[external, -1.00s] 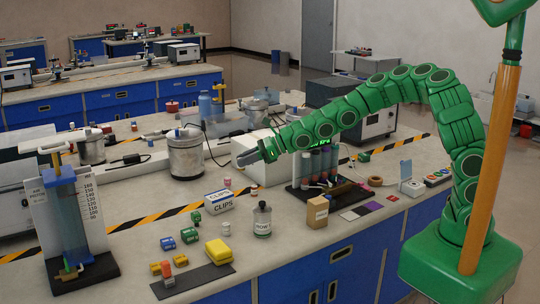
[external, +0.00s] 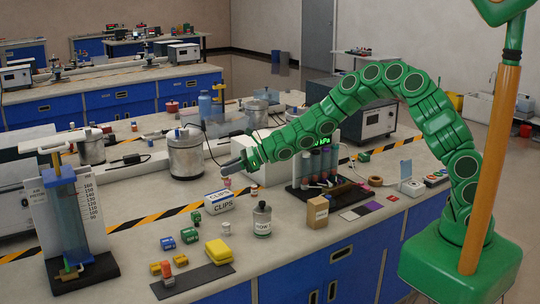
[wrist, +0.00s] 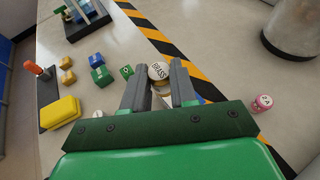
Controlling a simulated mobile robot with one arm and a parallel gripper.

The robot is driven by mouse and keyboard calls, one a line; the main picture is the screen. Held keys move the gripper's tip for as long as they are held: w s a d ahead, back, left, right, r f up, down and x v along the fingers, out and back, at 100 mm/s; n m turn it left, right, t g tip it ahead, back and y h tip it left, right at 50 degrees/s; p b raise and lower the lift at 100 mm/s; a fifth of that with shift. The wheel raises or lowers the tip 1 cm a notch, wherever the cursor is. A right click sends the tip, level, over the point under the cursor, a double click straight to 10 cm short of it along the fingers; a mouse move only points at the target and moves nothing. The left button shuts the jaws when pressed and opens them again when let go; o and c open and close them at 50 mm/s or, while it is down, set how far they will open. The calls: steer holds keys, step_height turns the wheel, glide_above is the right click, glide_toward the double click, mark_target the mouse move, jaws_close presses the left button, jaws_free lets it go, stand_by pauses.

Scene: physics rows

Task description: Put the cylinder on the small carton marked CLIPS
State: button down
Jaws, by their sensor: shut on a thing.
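My gripper (external: 228,169) reaches out over the bench, just above and behind the small white carton marked CLIPS (external: 219,202). In the wrist view my gripper (wrist: 160,82) is shut on a small cylinder (wrist: 158,71) whose pale round top reads BRASS. The cylinder sits between the fingertips and is hard to make out in the external view. The carton stands on the bench with its blue-edged top facing up. In the wrist view my fingers and wrist hide most or all of it.
A labelled bottle (external: 262,219) stands right of the carton, with a brown box (external: 318,212) beyond. Green and blue blocks (external: 189,235) and a yellow block (external: 218,250) lie in front left. A pink cylinder (wrist: 262,103) stands close to the gripper. A metal pot (external: 186,155) is behind.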

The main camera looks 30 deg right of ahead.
mark_target(223, 194)
steer(key=shift+w+a+f, duration=0.4)
steer(key=shift+w+f, duration=0.25)
steer(key=shift+f, duration=0.2)
steer(key=shift+w+a+f, duration=0.35)
steer(key=shift+w+f, duration=0.25)
steer(key=shift+f, duration=1.75)
steer(key=shift+f, duration=0.15)
steer(key=c, duration=0.9)
jaws_free()
